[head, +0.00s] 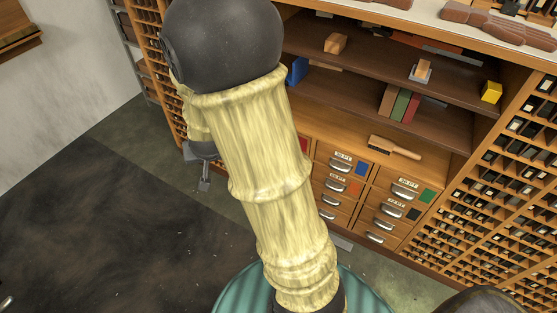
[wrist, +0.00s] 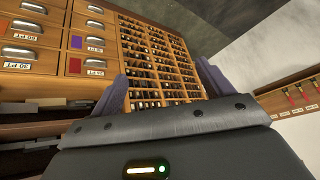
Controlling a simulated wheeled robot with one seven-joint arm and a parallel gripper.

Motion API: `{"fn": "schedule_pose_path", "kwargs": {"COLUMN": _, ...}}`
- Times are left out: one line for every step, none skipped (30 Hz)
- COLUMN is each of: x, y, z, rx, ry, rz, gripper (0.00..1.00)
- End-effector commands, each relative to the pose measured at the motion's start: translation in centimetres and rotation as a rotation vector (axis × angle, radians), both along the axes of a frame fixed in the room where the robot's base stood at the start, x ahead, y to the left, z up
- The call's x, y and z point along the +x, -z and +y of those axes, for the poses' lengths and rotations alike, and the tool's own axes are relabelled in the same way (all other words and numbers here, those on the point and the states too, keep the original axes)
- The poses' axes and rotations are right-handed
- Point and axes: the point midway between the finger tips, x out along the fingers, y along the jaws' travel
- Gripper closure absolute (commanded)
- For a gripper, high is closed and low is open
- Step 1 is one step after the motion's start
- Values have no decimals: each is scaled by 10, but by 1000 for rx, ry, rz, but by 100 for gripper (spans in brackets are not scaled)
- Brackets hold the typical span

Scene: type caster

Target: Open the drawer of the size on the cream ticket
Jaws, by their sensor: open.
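The upper left drawer (head: 335,169) has a blue square, and the upper right drawer (head: 400,191) a green one. Below them show an orange-marked drawer (head: 335,187) and a black-marked drawer (head: 388,210). The visible drawers look shut. In the wrist view a purple-marked drawer (wrist: 91,43) and a red-marked drawer (wrist: 92,68) are at left; labels are hard to read. I cannot make out a cream ticket. My gripper (wrist: 162,84) is open and empty, apart from the drawers.
Shelves above the drawers hold blocks, books (head: 399,104) and a yellow block (head: 491,92). A brush (head: 396,147) lies on the ledge over the drawers. Type-filled pigeonholes (head: 510,185) flank them at right.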

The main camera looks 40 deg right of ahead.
Motion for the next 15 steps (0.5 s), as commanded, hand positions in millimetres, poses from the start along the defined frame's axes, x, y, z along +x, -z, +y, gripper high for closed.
{"fn": "schedule_pose_path", "kwargs": {"x": 10, "y": 30, "z": -5, "rx": -10, "ry": 32, "rz": -23, "gripper": 21}}
{"fn": "schedule_pose_path", "kwargs": {"x": 15, "y": 39, "z": -9, "rx": -16, "ry": 52, "rz": -38, "gripper": 21}}
{"fn": "schedule_pose_path", "kwargs": {"x": 22, "y": 51, "z": -15, "rx": -26, "ry": 81, "rz": -60, "gripper": 21}}
{"fn": "schedule_pose_path", "kwargs": {"x": 28, "y": 59, "z": -19, "rx": -35, "ry": 100, "rz": -76, "gripper": 21}}
{"fn": "schedule_pose_path", "kwargs": {"x": 32, "y": 68, "z": -23, "rx": -43, "ry": 123, "rz": -91, "gripper": 21}}
{"fn": "schedule_pose_path", "kwargs": {"x": 39, "y": 80, "z": -29, "rx": -56, "ry": 150, "rz": -112, "gripper": 21}}
{"fn": "schedule_pose_path", "kwargs": {"x": 44, "y": 88, "z": -34, "rx": -67, "ry": 171, "rz": -129, "gripper": 21}}
{"fn": "schedule_pose_path", "kwargs": {"x": 48, "y": 97, "z": -39, "rx": -78, "ry": 192, "rz": -144, "gripper": 21}}
{"fn": "schedule_pose_path", "kwargs": {"x": 53, "y": 108, "z": -45, "rx": -94, "ry": 220, "rz": -164, "gripper": 21}}
{"fn": "schedule_pose_path", "kwargs": {"x": 57, "y": 116, "z": -50, "rx": -107, "ry": 239, "rz": -180, "gripper": 21}}
{"fn": "schedule_pose_path", "kwargs": {"x": 61, "y": 125, "z": -55, "rx": -120, "ry": 262, "rz": -196, "gripper": 21}}
{"fn": "schedule_pose_path", "kwargs": {"x": 65, "y": 136, "z": -62, "rx": -139, "ry": 289, "rz": -215, "gripper": 21}}
{"fn": "schedule_pose_path", "kwargs": {"x": 69, "y": 144, "z": -67, "rx": -154, "ry": 309, "rz": -231, "gripper": 21}}
{"fn": "schedule_pose_path", "kwargs": {"x": 72, "y": 152, "z": -72, "rx": -169, "ry": 329, "rz": -246, "gripper": 21}}
{"fn": "schedule_pose_path", "kwargs": {"x": 76, "y": 163, "z": -79, "rx": -190, "ry": 356, "rz": -267, "gripper": 21}}
